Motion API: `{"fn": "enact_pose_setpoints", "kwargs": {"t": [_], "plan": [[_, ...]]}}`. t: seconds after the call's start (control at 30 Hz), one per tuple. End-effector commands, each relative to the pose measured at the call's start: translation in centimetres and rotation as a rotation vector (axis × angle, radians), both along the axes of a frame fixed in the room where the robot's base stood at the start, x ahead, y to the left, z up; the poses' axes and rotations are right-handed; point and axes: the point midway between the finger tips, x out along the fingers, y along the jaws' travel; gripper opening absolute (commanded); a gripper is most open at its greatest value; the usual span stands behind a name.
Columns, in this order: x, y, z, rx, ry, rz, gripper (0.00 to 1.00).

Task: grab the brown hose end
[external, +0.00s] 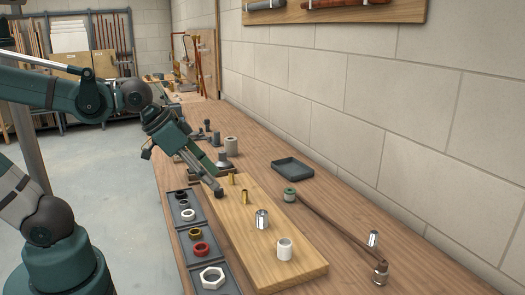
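A thin brown hose (335,231) lies along the right part of the bench near the wall. Its far end meets a green-topped fitting (289,194), and its near end meets a silver metal fitting (380,273) close to the bench's near right side. My gripper (218,183) is over the bench at the far left end of the light wooden board, to the left of the hose and clear of it. It points down toward the near right. It is small and dark here, so its finger opening is unclear. No hose shows at it.
The wooden board (238,222) bears brass pieces (244,197), a chrome cylinder (262,219) and a white cylinder (284,249). Dark trays of rings (200,248) line the left edge. An empty dark tray (292,169) lies by the wall. A silver cylinder (373,238) stands beside the hose.

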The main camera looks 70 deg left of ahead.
Motion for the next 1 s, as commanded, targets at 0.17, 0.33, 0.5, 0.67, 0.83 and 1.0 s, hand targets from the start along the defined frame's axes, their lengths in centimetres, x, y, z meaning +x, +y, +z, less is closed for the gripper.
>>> {"fn": "enact_pose_setpoints", "kwargs": {"t": [0.17, 0.33, 0.5, 0.67, 0.83, 1.0], "plan": [[2.6, -1.7, 1.7, 0.005, 0.014, -0.049, 0.35], [5.0, -3.3, 2.8, 0.010, 0.028, -0.093, 0.35], [7.4, -5.0, 3.7, 0.015, 0.042, -0.139, 0.35], [9.6, -6.8, 4.3, 0.020, 0.053, -0.182, 0.35], [12.0, -8.9, 4.8, 0.025, 0.067, -0.229, 0.35], [14.3, -11.0, 5.0, 0.031, 0.078, -0.276, 0.35]]}}
